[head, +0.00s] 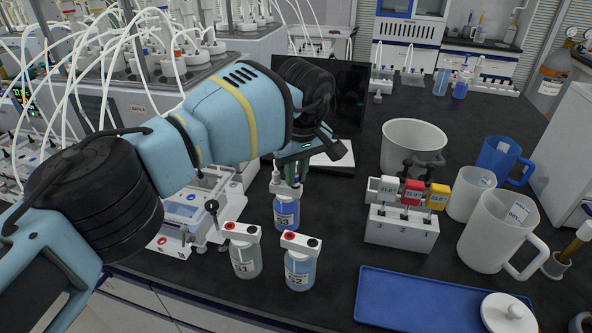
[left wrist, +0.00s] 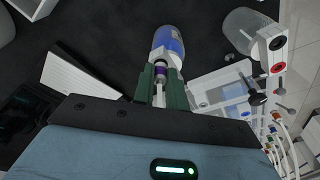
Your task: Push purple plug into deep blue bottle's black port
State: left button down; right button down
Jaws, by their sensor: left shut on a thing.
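The deep blue bottle (head: 287,211) stands upright on the dark bench in the head view, below my left gripper (head: 290,181). In the left wrist view, the bottle (left wrist: 168,41) lies just beyond the fingertips. My left gripper (left wrist: 161,80) is shut on the purple plug (left wrist: 161,70), which shows between the green fingers close to the bottle's top. The black port is hidden by the gripper and the plug, so I cannot tell whether the plug touches it or is in it. My right gripper is not in view.
Bottles G1 (head: 244,258) and 52 or G2 (head: 299,270), with red and black ports on white caps, stand close in front. White tubes hang at left.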

pick_arm(q)
jog(key=shift+f, duration=0.3)
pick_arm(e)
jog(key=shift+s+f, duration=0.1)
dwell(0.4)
pick_arm(q)
jog(key=c, duration=1.3)
grip_release()
jog(key=shift+c, duration=0.2)
notch_tip(320, 180, up, 8)
jog(key=s, duration=0.1)
jog(key=shift+d+b, duration=0.25)
jog(key=shift+b, duration=0.1)
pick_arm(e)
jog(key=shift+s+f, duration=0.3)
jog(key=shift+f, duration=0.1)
pick_arm(q)
jog(key=shift+f, duration=0.15)
